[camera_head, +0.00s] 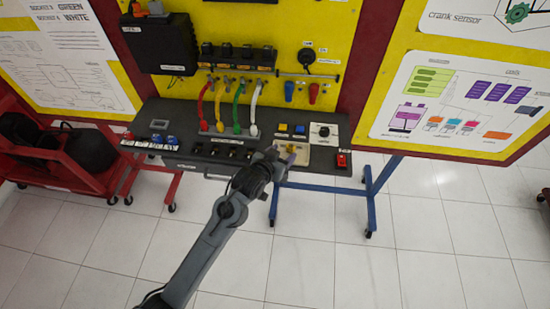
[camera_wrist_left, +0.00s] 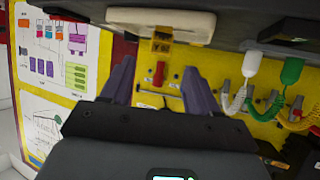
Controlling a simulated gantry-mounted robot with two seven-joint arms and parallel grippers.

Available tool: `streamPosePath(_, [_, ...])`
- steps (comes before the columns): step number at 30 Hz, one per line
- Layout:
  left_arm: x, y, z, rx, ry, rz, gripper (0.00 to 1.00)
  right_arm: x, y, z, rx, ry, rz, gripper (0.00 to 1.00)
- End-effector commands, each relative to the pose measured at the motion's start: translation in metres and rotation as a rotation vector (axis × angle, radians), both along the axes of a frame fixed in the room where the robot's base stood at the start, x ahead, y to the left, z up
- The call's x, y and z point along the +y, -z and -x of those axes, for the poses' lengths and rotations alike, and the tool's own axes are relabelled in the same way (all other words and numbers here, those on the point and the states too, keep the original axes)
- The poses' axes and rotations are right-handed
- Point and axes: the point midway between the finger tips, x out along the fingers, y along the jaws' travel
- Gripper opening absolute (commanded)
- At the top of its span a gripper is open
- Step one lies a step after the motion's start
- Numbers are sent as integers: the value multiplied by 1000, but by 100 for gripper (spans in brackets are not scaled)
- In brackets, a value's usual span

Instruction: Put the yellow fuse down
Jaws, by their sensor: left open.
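The yellow fuse (camera_wrist_left: 161,43) shows in the left wrist view at the edge of a beige plate (camera_wrist_left: 185,20), in line with the gap between my fingers. My left gripper (camera_wrist_left: 158,65) is open, with its two purple fingers apart on either side and no contact with the fuse visible. In the head view my left gripper (camera_head: 283,157) is at the front of the dark bench, over the beige plate (camera_head: 302,157). It partly hides the plate and the fuse there. My right gripper is in neither view.
On the bench (camera_head: 200,166) stand a yellow block (camera_head: 283,128), a blue block (camera_head: 299,129), a dial (camera_head: 323,131) and a red switch (camera_head: 342,160). Coiled coloured cables (camera_head: 238,110) rise left of the gripper. The floor in front is clear.

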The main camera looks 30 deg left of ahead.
Motion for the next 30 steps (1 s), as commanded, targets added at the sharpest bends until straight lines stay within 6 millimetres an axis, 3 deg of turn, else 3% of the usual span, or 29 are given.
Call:
streamPosePath(6, [2, -15, 30, 1, 0, 0, 60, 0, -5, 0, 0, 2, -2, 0])
streamPosePath(11, [3, -20, 41, 1, 0, 1, 60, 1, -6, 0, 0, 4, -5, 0])
streamPosePath(14, [3, -16, 51, 23, 1, -4, 60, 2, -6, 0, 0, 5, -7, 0])
streamPosePath(17, [4, 1, 78, 101, 5, -18, 60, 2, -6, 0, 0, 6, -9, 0])
streamPosePath(20, [6, 25, 126, 235, 13, -40, 60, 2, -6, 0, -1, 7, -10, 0])
streamPosePath(24, [8, 52, 211, 461, 33, -78, 60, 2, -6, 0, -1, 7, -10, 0])
streamPosePath(27, [10, 60, 265, 604, 48, -100, 60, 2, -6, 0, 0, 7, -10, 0])
streamPosePath(30, [12, 61, 307, 711, 60, -115, 60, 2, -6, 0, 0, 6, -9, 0])
